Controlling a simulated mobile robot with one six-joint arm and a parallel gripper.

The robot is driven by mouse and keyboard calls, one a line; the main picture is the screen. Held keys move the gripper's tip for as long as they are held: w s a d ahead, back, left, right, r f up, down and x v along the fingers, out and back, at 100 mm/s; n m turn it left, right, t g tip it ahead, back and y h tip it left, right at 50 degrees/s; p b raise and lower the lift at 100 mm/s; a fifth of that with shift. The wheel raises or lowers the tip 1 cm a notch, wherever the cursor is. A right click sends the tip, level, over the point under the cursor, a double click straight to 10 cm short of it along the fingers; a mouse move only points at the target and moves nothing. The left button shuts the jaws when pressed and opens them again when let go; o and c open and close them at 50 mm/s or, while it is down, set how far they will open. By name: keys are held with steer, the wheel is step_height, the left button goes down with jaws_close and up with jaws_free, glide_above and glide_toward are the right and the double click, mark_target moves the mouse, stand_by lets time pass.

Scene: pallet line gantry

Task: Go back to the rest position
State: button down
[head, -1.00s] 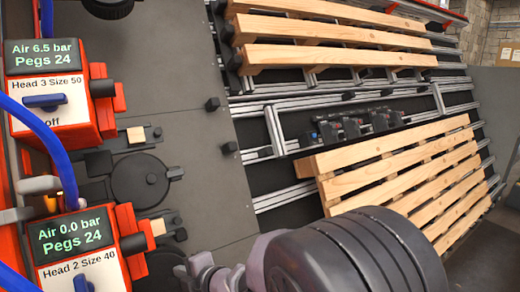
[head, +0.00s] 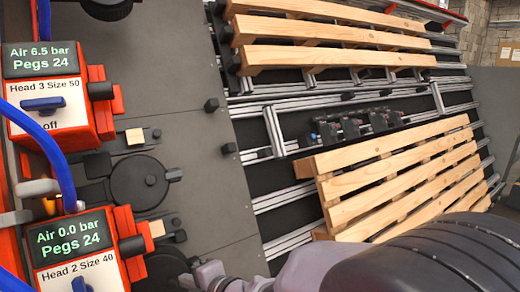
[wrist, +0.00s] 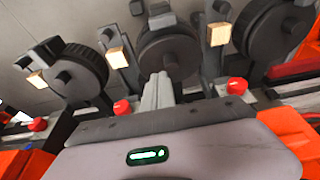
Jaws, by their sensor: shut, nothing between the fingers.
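My gripper (wrist: 158,84) shows in the wrist view, its two grey fingers shut together with nothing between them. The fingers point towards a row of dark round discs, and a gap to them cannot be judged. In the head view my arm fills the bottom right, dark and close to the camera. The gripper's fingertips cannot be made out there.
Orange head units stand at the left: Head 3 (head: 50,100), reading 6.5 bar, and Head 2 (head: 80,245), reading 0.0 bar. Blue hoses (head: 52,130) hang by them. Wooden pallets (head: 330,32) and (head: 400,175) lie on the rails at right. The grey plate (head: 160,60) is mostly clear.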

steer(key=shift+s+d+r, duration=0.2)
steer(key=shift+s+r, duration=0.05)
steer(key=shift+s, duration=0.1)
steer(key=s+d+r+m+t+h, duration=0.1)
steer(key=d+r+m+h, duration=0.25)
steer(key=d+m, duration=0.65)
steer(key=s+d+r+m+t+h, duration=0.1)
steer(key=s+d+r+m+h, duration=0.15)
steer(key=d+m+h, duration=0.7)
steer(key=s+d+m+g+y, duration=0.2)
steer(key=s+m, duration=0.3)
steer(key=s, duration=0.3)
steer(key=s+d+m+g+y, duration=0.2)
steer(key=s+m, duration=0.4)
steer(key=s, duration=0.3)
steer(key=shift+d+f+y, duration=0.3)
steer(key=shift+d+y, duration=0.4)
steer(key=shift+d, duration=0.5)
